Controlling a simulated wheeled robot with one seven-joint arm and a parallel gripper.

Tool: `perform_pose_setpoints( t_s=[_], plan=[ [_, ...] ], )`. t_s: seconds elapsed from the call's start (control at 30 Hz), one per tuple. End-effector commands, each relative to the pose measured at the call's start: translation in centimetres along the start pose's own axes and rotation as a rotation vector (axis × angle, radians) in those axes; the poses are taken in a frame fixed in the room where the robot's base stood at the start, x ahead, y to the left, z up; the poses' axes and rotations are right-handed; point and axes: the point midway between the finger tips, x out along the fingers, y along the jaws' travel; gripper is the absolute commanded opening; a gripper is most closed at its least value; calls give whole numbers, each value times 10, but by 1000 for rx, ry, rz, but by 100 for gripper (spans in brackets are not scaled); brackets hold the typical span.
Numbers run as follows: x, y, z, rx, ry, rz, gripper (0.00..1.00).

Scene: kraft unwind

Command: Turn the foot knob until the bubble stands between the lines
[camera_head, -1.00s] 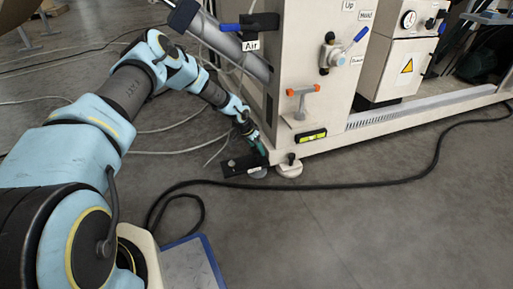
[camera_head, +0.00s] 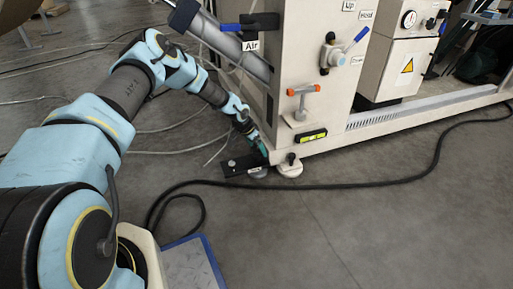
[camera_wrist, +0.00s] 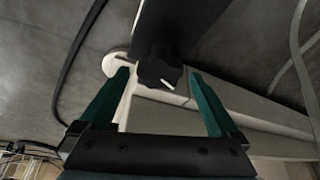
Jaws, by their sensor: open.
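The foot knob (camera_wrist: 160,72) is a dark lobed knob with a white mark, seen in the wrist view just beyond my fingertips and between their lines. My gripper (camera_wrist: 160,78) is open, with one green finger on either side and nothing held. In the head view my gripper (camera_head: 262,150) is low at the machine's near corner, above a black foot bracket (camera_head: 238,167); the knob is too small to make out there. The spirit level (camera_head: 312,135) is yellow-green on the machine's base. Its bubble and lines are too small to read.
A white round foot (camera_head: 289,168) stands beside the bracket. A black cable (camera_head: 350,186) crosses the floor in front. An orange-handled clamp (camera_head: 302,100) sticks out above the level. Open floor (camera_head: 380,235) lies in front of the machine.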

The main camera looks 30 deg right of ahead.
Motion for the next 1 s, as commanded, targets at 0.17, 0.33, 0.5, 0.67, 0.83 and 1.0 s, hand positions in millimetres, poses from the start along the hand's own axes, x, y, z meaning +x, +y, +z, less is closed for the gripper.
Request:
perform_pose_setpoints(
  t_s=[0.17,0.33,0.5,0.67,0.83,1.0],
  plan=[
    [-30,-1,-2,2,-1,-2,97],
    [-65,-2,-2,1,-1,-3,97],
    [-91,-1,-1,0,0,-1,97],
    [-103,0,0,-1,0,0,97],
    [-105,0,0,-1,0,0,97],
    [-105,0,0,-1,0,0,97]
  ],
)
